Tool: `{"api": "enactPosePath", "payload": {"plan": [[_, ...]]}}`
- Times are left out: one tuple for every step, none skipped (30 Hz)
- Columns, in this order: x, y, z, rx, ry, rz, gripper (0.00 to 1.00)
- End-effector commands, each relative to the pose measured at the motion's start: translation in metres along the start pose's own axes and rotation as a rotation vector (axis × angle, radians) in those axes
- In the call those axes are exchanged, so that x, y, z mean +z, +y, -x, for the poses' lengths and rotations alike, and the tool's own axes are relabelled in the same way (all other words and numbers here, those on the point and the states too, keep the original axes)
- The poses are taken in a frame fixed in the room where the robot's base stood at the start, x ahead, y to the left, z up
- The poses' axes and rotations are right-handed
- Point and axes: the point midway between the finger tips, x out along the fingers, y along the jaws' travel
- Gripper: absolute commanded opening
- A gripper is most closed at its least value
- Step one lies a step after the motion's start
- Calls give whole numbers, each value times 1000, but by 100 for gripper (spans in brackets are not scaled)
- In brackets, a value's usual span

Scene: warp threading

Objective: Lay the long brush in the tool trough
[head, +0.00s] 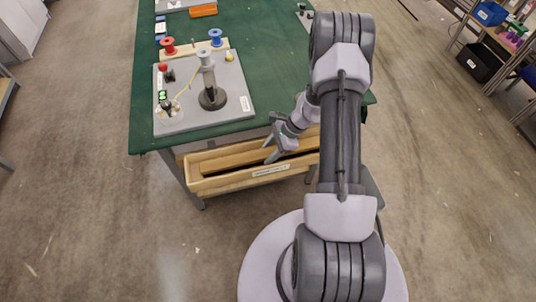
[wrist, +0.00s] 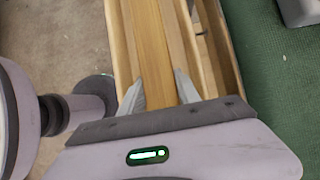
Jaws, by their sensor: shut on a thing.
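The tool trough (head: 243,179) is a long pale wooden box with a label on its front, fixed along the near side of the green table. The long brush shows in the wrist view as a long, smooth wooden bar (wrist: 153,45) running away between my fingers. My gripper (wrist: 160,92) is shut on it, one finger on each side. The bar lines up with the trough, whose wooden walls (wrist: 212,45) show beside it. In the head view my gripper (head: 271,150) is over the right part of the trough. Whether the brush touches the trough floor I cannot tell; its bristles are hidden.
The green table (head: 270,45) has a grey board (head: 230,110) with a grey spool on a post. Red (head: 168,46) and blue (head: 216,37) spools stand behind it. Open floor lies left of the table. Shelves stand at the far right.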

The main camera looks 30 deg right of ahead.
Motion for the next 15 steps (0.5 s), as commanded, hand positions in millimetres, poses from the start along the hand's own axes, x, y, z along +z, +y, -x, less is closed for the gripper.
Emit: {"api": "enactPosePath", "payload": {"plan": [[0, 0, 1, 0, 1, 2, 0], [1, 0, 1, 0, 1, 2, 0], [1, 0, 2, 0, 1, 2, 0], [0, 0, 1, 0, 1, 2, 0], [0, 0, 0, 0, 1, 2, 0], [-1, 0, -1, 0, 1, 2, 0], [-1, 0, -1, 0, 1, 2, 43], [0, 0, 0, 0, 1, 2, 48], [0, 0, 0, 0, 1, 2, 48], [0, 0, 0, 0, 1, 2, 48], [0, 0, 0, 0, 1, 2, 48], [0, 0, 0, 0, 1, 2, 48], [0, 0, 0, 0, 1, 2, 48], [0, 0, 0, 0, 1, 2, 48], [0, 0, 0, 0, 1, 2, 48]]}}
